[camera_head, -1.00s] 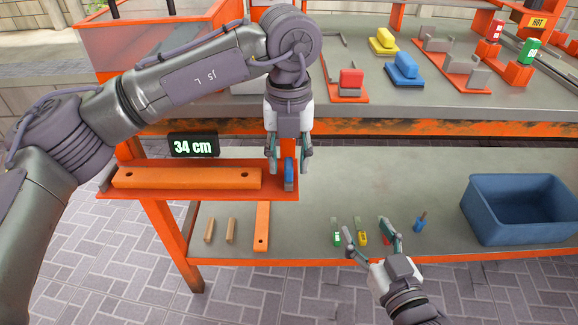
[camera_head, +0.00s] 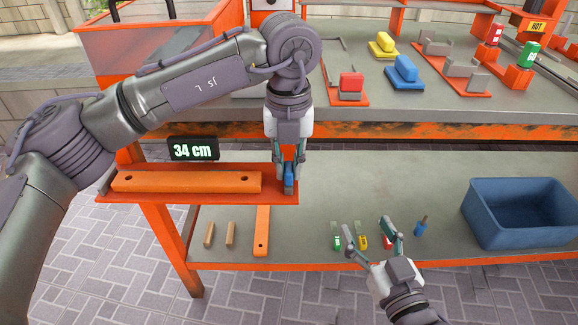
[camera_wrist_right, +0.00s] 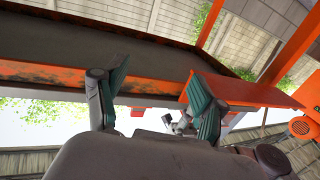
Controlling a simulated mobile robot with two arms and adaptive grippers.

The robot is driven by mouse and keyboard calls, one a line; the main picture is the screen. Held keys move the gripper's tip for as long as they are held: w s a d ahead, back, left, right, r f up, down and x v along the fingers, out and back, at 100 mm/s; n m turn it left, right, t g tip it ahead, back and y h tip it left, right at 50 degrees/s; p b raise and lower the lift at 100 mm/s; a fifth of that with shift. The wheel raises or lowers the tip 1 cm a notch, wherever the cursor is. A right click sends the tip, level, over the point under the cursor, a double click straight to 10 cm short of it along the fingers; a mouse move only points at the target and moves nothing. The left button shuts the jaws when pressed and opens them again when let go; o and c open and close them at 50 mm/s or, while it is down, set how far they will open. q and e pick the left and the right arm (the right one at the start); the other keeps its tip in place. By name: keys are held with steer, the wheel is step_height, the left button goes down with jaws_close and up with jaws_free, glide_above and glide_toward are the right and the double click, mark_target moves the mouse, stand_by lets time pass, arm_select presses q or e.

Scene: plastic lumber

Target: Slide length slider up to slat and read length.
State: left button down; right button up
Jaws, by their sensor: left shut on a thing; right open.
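The orange slat (camera_head: 187,182) lies in the orange measuring tray (camera_head: 200,199) at the left. The length display (camera_head: 193,149) above it reads 34 cm. The length slider (camera_head: 289,182) has a blue handle and stands at the tray's right end, with a gap between it and the slat's right end. My left gripper (camera_head: 287,168) points down over the slider and is shut on its blue handle. My right gripper (camera_head: 371,232) is open and empty in front of the lower shelf; its spread fingers also show in the right wrist view (camera_wrist_right: 160,105).
On the lower shelf lie two short wooden pegs (camera_head: 219,234), an orange slat (camera_head: 261,230), small green, yellow and red pieces (camera_head: 362,241), a blue-handled tool (camera_head: 421,226) and a blue bin (camera_head: 525,210). Coloured blocks on fixtures (camera_head: 405,72) stand on the upper bench.

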mark_target(258, 178)
arm_select(q)
steer(key=shift+a, duration=0.95)
steer(key=shift+a+b, duration=0.5)
steer(key=shift+a, duration=1.4)
arm_select(e)
steer(key=r+t, duration=0.1)
steer(key=r, duration=0.1)
steer(key=r+t+y, duration=0.1)
steer(key=r, duration=0.1)
steer(key=shift+a+t, duration=0.25)
steer(key=shift+t, duration=0.05)
arm_select(q)
steer(key=c, duration=1)
jaws_free()
steer(key=shift+o, duration=0.2)
